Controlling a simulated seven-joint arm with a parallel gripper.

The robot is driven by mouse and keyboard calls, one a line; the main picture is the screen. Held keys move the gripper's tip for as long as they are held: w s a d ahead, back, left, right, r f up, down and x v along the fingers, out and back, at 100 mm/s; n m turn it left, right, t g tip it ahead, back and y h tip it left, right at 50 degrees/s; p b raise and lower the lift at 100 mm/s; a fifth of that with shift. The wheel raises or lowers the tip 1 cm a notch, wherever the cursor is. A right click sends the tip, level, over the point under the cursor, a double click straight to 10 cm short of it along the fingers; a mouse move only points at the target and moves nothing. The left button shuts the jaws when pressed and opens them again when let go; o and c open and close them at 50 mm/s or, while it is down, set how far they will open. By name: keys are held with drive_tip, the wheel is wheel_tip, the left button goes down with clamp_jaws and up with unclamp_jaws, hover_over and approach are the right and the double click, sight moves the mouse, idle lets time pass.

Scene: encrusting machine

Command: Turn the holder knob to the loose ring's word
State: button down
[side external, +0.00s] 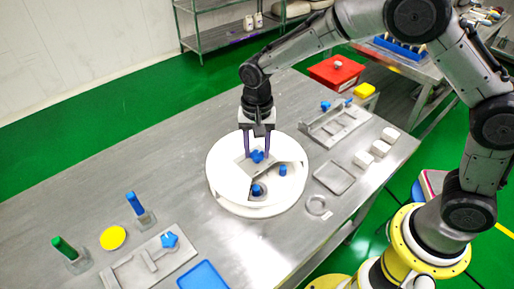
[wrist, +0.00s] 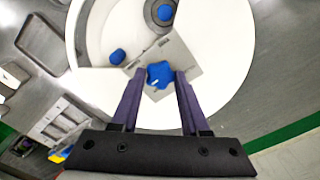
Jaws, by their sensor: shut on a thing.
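A blue star-shaped knob (side external: 257,157) sits on a grey plate (side external: 243,166) at the white round machine. In the wrist view the knob (wrist: 159,74) has a small white mark, and pale lettering on the plate (wrist: 184,55) is too small to read. My gripper (side external: 257,152) points down with its two purple fingers on either side of the knob, shut on it; the wrist view shows the fingertips (wrist: 162,76) at its sides. A loose grey ring (side external: 317,205) lies flat on the table right of the machine, with a pale label whose word I cannot read.
The white round housing (side external: 220,160) has an open sector with a blue cylinder (side external: 283,170) and a round blue part (side external: 257,190). Fixtures with blue star knobs stand front left (side external: 150,262) and back right (side external: 335,122). A grey tray (side external: 334,177) and white blocks lie right.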

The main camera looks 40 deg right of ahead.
drive_tip(key=shift+m, duration=0.7)
drive_tip(key=shift+r+m, duration=0.1)
drive_tip(key=shift+m, duration=3.9)
drive_tip(key=shift+c, duration=2)
unclamp_jaws()
wheel_tip(320, 180, up, 14)
